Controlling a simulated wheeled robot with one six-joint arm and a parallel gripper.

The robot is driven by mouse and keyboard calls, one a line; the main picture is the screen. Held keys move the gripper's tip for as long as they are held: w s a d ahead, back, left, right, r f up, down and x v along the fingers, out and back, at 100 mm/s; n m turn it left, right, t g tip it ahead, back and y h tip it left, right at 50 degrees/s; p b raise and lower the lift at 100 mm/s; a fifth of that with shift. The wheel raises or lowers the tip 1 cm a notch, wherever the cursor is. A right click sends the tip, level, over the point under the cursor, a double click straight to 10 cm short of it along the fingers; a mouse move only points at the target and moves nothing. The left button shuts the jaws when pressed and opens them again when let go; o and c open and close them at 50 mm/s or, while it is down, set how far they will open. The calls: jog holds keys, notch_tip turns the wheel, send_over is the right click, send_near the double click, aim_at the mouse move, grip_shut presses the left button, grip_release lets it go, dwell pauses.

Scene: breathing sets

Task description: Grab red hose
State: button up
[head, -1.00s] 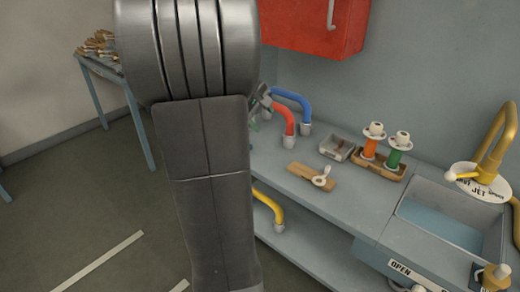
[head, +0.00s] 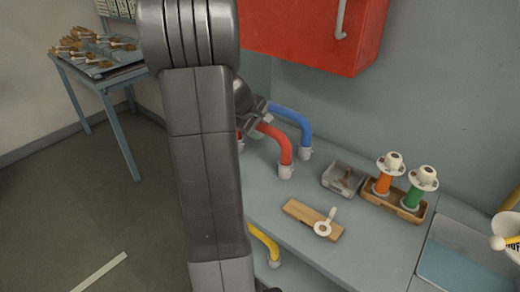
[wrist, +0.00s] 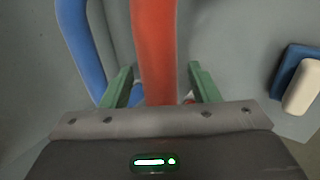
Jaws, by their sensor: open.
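The red hose (head: 280,142) stands on the workbench and curves down to a pale collar. In the wrist view the red hose (wrist: 154,45) runs down between the two green fingers of my gripper (wrist: 160,82). The fingers are spread, one on each side of it, with a gap visible on both sides. My gripper also shows in part in the head view (head: 256,112), right at the hose.
A blue hose (head: 298,120) stands close behind the red one and shows left of it in the wrist view (wrist: 80,45). A grey bin (head: 343,178), a wooden block (head: 300,212) and orange and green pieces are to the right. A red cabinet (head: 310,35) hangs above.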

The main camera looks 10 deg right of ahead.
jog(key=shift+c, duration=0.2)
grip_shut()
jog(key=shift+r, duration=0.15)
